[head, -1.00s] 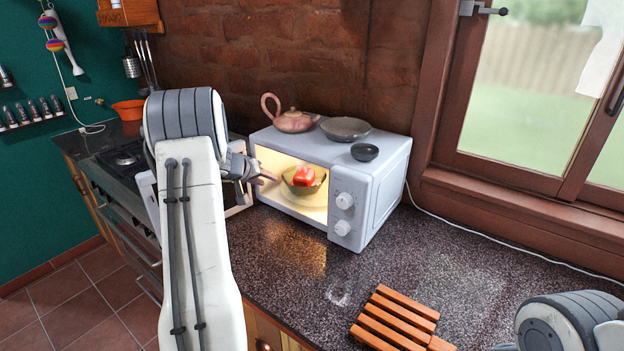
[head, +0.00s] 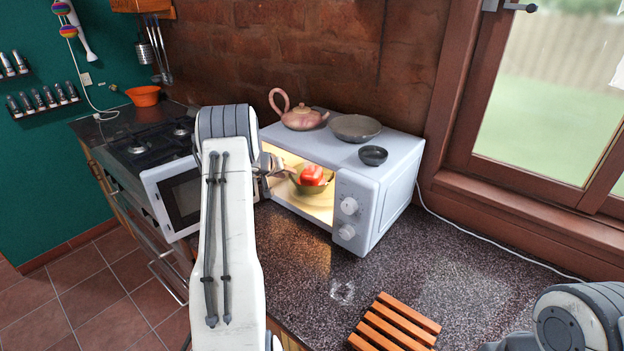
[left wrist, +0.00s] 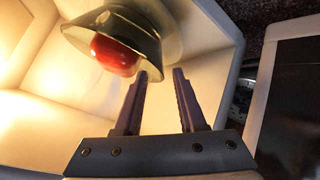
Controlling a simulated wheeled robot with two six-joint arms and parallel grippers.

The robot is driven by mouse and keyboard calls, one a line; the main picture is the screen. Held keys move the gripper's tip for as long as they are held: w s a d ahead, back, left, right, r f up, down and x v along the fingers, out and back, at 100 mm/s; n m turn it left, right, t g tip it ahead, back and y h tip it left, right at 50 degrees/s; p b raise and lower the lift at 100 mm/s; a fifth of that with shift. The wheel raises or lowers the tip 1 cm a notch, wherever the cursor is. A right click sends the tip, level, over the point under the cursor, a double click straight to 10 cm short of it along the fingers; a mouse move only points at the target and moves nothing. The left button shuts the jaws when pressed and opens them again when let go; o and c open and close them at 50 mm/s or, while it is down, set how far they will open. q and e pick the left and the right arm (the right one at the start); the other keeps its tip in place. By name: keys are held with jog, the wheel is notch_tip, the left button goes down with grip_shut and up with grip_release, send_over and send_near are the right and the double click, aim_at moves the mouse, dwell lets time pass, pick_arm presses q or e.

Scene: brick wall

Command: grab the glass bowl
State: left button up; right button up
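The glass bowl (head: 318,187) stands inside the lit, open microwave (head: 380,200) with a red item (head: 312,174) in it. My left gripper (head: 288,170) reaches in through the opening from the left, beside the bowl. In the left wrist view the bowl (left wrist: 152,45) and the red item (left wrist: 115,56) are just beyond the fingertips. The fingers (left wrist: 160,73) are apart, and the bowl's near rim lies close to the left-hand fingertip. I cannot tell whether they touch. My right gripper is out of view; only part of my right arm shows.
The microwave door (head: 180,198) hangs open on the left, beside my left arm. A teapot (head: 304,119), a wide bowl (head: 355,127) and a small dark bowl (head: 373,155) stand on top of the microwave. A wooden rack (head: 395,322) lies on the counter.

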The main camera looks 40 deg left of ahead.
pick_arm(q)
jog(key=p+x, duration=0.1)
jog(key=x, duration=0.1)
jog(key=shift+w+a+f+p, duration=0.1)
jog(key=shift+w+a+p, duration=0.1)
jog(key=shift+w+p, duration=0.2)
jog(key=shift+w+f, duration=0.2)
jog(key=shift+f, duration=0.05)
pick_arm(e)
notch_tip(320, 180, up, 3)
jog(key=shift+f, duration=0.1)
pick_arm(q)
grip_shut()
dwell(0.6)
jog(key=shift+r, duration=0.15)
